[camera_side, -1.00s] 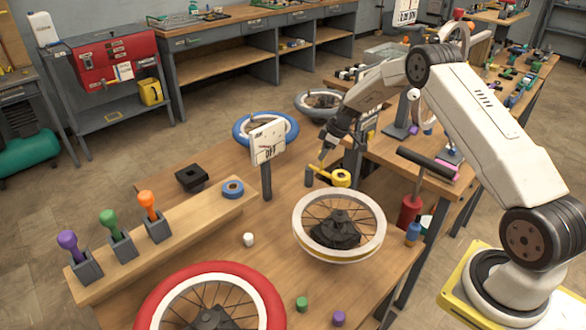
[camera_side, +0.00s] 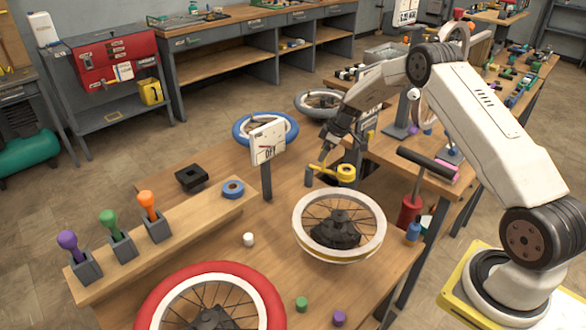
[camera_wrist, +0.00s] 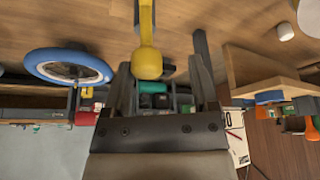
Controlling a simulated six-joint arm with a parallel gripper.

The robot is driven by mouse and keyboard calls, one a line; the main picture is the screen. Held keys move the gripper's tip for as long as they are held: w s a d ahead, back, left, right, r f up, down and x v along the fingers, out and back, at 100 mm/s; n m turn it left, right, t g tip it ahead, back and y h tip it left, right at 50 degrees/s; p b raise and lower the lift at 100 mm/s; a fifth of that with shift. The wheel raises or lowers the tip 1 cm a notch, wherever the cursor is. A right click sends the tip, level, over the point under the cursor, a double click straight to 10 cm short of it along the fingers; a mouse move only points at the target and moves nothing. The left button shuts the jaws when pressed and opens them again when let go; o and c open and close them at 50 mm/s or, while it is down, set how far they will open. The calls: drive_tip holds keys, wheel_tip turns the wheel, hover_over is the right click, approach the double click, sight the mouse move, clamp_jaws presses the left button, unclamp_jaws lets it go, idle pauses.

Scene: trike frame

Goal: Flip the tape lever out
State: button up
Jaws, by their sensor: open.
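The yellow tape lever (camera_side: 345,174) is a bar with a rounded end, beside a short grey post (camera_side: 309,177) at the back of the near bench. In the wrist view the yellow bar (camera_wrist: 146,30) runs down to a round knob that hangs between my finger lines.
A white-rimmed wheel (camera_side: 340,225) lies just in front of the lever. A sign on a post (camera_side: 267,143) stands left of my gripper, and a blue-tyred wheel (camera_side: 265,128) is behind it. A raised wooden shelf (camera_side: 160,240) holds colored-handled tools and blue tape (camera_side: 233,189).

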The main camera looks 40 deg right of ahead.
drive_tip(key=shift+s+d+r, duration=0.2)
drive_tip(key=shift+s+r, duration=0.1)
drive_tip(key=shift+r, duration=0.15)
drive_tip(key=s+d, duration=0.6)
drive_tip(key=s, duration=0.4)
drive_tip(key=s+a+r+m+g+h, duration=0.1)
drive_tip(key=s+a+r, duration=0.2)
drive_tip(key=a, duration=0.5)
drive_tip(key=s+a+r+m, duration=0.2)
drive_tip(key=s+a+r, duration=0.2)
drive_tip(key=a, duration=0.3)
drive_tip(key=s+a+r+m+g+h, duration=0.1)
drive_tip(key=s+a+r, duration=0.2)
drive_tip(key=a, duration=0.5)
drive_tip(key=s+a+r+m, duration=0.1)
drive_tip(key=s+a+m, duration=0.1)
drive_tip(key=s+a, duration=0.3)
drive_tip(key=s, duration=0.3)
drive_tip(key=shift+r+t, duration=0.15)
drive_tip(key=shift+t, duration=0.15)
